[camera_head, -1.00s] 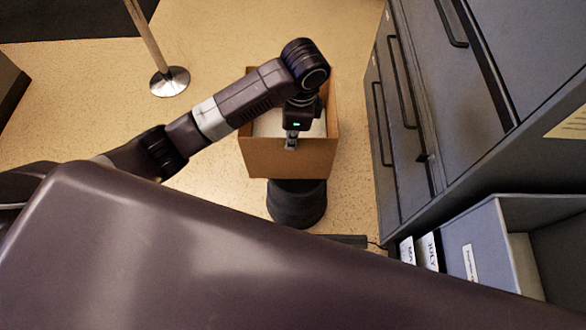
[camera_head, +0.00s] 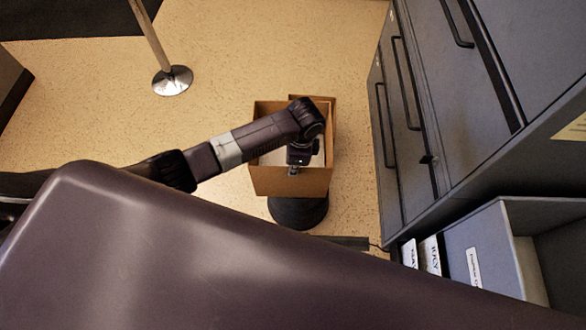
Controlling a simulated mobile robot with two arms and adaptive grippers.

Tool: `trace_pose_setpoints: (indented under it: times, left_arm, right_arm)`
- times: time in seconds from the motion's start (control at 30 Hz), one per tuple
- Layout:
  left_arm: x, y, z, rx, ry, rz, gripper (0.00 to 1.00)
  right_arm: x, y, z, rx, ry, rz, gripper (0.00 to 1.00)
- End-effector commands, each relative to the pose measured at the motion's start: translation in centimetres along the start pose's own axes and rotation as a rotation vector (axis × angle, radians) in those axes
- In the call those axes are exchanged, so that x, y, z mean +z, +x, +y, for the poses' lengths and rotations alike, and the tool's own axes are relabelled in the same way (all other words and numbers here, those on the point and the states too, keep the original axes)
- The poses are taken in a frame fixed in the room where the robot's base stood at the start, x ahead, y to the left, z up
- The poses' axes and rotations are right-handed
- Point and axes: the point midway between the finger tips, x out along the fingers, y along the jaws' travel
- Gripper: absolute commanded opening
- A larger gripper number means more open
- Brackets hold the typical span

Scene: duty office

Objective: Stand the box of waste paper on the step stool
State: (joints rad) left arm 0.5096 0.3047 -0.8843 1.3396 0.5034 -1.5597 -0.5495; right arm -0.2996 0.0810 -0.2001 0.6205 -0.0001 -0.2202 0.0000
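The cardboard box (camera_head: 275,182) is open at the top, with white paper inside, and looks upright. It is over the round black step stool (camera_head: 298,213), hiding the stool's top, so I cannot tell whether the two touch. My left gripper (camera_head: 293,171) points down at the box's near wall and appears shut on its upper edge; the fingertips are small and partly hidden. My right gripper is not in view.
Grey drawer cabinets (camera_head: 410,120) stand close on the right. A grey holder (camera_head: 490,255) with labelled binders is at lower right. A metal post base (camera_head: 172,80) stands at upper left. The speckled floor left of the box is clear.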

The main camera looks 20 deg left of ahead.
Motion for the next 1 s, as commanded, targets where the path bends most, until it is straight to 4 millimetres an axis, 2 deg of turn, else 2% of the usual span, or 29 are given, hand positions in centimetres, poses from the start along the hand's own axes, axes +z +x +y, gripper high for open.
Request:
trace_pose_setpoints:
  times: [0.47,0.5,0.63,1.0]
  left_arm:
    - [-0.20,0.69,-0.19,-0.006,0.000,0.003,0.00]
    - [-0.12,0.82,0.02,0.000,0.001,0.001,0.07]
    - [-0.11,0.82,0.04,0.000,0.001,0.001,0.21]
    - [-0.08,0.25,-0.03,-0.001,0.001,0.001,0.22]
  right_arm:
    - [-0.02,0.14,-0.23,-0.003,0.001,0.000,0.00]
    - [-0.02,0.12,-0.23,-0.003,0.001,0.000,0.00]
    - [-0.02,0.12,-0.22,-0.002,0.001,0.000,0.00]
    - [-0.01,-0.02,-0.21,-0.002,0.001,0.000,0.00]
